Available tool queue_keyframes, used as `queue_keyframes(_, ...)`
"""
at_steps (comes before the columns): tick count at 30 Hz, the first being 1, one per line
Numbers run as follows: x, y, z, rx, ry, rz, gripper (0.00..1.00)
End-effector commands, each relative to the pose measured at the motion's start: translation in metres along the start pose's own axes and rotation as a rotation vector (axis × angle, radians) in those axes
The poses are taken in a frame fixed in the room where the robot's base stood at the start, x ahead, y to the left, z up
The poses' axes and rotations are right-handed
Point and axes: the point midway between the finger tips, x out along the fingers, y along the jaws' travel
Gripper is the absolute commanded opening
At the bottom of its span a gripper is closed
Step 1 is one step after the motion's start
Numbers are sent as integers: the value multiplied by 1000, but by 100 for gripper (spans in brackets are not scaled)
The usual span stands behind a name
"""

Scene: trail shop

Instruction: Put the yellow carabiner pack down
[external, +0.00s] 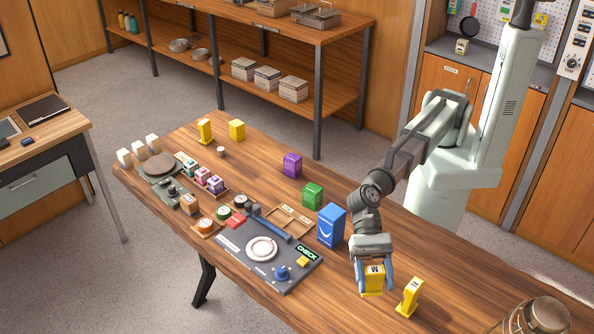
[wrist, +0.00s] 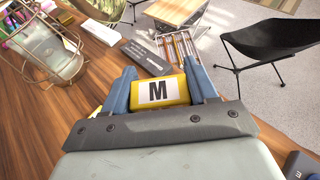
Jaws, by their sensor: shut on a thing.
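The yellow pack (external: 374,281), with a white label marked "M", is between the fingers of my gripper (external: 373,284). It also shows in the wrist view (wrist: 160,91), held between the two blue fingers of my gripper (wrist: 162,88). My gripper is shut on it and points down, low over the right part of the wooden table (external: 445,287). I cannot tell whether the pack's underside touches the table. Another yellow pack (external: 409,297) stands on the table just right of my gripper, apart from it.
A blue pack (external: 331,225) stands close left of my gripper, with green (external: 312,196) and purple (external: 292,165) packs beyond. A dark check board (external: 285,277) lies to the left. A lantern (external: 538,316) stands at the lower right. Table between the right yellow pack and the lantern is bare.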

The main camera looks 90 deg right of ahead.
Motion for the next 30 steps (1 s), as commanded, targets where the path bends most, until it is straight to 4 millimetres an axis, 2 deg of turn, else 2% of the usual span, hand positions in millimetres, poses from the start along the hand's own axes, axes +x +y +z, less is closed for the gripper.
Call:
queue_keyframes(8, 1, -2, -1, 9, 0, -21, 23)
queue_keyframes(21, 22, -2, -52, 9, 1, -19, 23)
queue_keyframes(30, 27, -2, -66, 9, 0, -20, 23)
